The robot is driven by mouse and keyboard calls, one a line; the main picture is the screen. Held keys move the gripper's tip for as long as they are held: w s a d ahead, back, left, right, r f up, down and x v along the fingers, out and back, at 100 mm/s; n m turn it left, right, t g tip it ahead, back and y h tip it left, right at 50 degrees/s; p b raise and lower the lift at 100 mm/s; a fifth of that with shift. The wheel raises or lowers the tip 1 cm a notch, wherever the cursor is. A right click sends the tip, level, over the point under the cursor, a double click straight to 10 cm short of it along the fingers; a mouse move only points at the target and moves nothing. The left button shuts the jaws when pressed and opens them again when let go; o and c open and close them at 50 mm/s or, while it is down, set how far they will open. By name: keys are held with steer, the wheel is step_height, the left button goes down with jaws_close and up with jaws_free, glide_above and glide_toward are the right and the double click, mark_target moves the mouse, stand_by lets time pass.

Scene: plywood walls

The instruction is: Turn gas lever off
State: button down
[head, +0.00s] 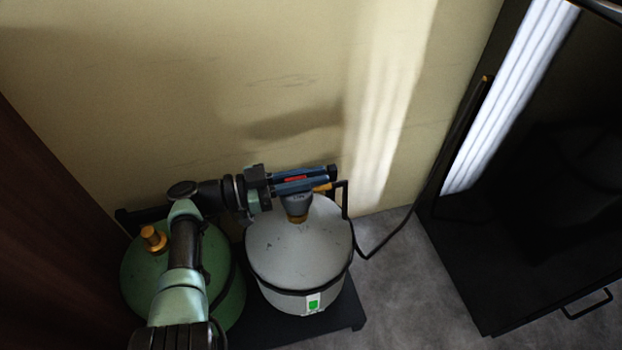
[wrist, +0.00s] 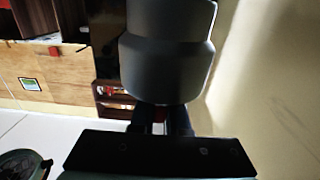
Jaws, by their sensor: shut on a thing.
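A light grey gas cylinder (head: 290,250) stands upright by the wall, with a dark grey regulator (head: 297,205) on top. The regulator also fills the upper middle of the wrist view (wrist: 168,50). My gripper (head: 318,179) reaches in from the left over the regulator, its blue fingers shut on the gas lever. A red part, which I take to be the lever (head: 297,180), shows between the fingers.
A green cylinder (head: 135,268) with a brass valve (head: 153,238) stands left, partly behind my arm. Both cylinders stand on a black base (head: 345,312). A black hose (head: 385,245) runs right to a large black cabinet (head: 510,290). The wall (head: 250,80) is close behind. Grey floor lies between base and cabinet.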

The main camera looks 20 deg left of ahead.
stand_by(0.3)
steer(key=c, duration=0.9)
jaws_free()
steer(key=shift+a, duration=0.1)
steer(key=b+v, duration=0.4)
steer(key=v, duration=0.9)
